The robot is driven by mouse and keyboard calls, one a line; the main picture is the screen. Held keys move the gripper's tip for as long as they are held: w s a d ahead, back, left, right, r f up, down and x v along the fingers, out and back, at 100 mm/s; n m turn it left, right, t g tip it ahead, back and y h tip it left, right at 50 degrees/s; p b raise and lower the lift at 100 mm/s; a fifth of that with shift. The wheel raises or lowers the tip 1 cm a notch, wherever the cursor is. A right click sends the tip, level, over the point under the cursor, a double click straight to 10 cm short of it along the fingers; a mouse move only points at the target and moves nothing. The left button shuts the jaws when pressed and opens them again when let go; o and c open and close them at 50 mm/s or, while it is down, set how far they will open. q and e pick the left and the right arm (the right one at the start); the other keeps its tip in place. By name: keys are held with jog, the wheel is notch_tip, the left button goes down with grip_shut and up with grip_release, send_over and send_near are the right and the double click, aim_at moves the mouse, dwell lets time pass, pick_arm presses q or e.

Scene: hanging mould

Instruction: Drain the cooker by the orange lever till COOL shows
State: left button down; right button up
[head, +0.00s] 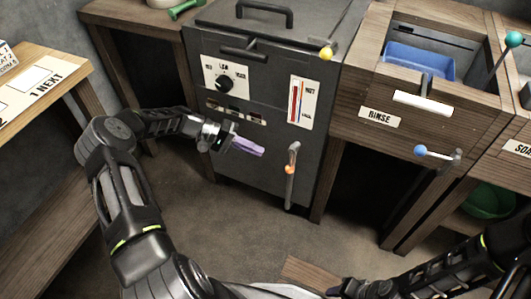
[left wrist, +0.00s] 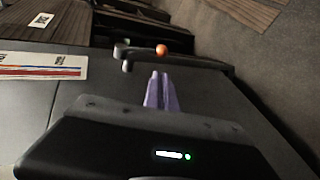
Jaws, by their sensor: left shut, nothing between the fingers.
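The cooker (head: 255,165) is a dark grey cabinet with a handled lid, a black dial (head: 224,83) and a tall gauge (head: 298,103) with a red column. The grey drain lever with its orange knob (head: 290,169) sticks out low on the cooker's front, right of my left gripper. My left gripper (head: 262,152) has purple fingers, shut and empty, in front of the cooker. In the left wrist view the fingertips (left wrist: 160,75) point towards the orange knob (left wrist: 161,50), with no clear contact. My right gripper (head: 368,290) is partly cut off at the bottom edge; its fingers are unclear.
Right of the cooker stands a wooden RINSE station (head: 380,118) with a blue bin (head: 420,62) and a blue-knobbed lever (head: 421,151). A yellow knob (head: 326,54) sits at the cooker's top edge. A wooden table (head: 50,60) stands left. The floor before the cooker is clear.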

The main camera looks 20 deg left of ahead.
pick_arm(q)
jog(key=shift+s+a+r, duration=0.15)
jog(key=shift+s+a, duration=0.1)
jog(key=shift+a, duration=0.6)
jog(key=shift+s+a+r, duration=0.15)
jog(key=shift+s+a, duration=0.1)
jog(key=shift+a, duration=0.65)
jog(key=shift+s+a+r, duration=0.15)
jog(key=shift+s+a, duration=0.1)
jog(key=shift+a, duration=0.6)
dwell(5.4)
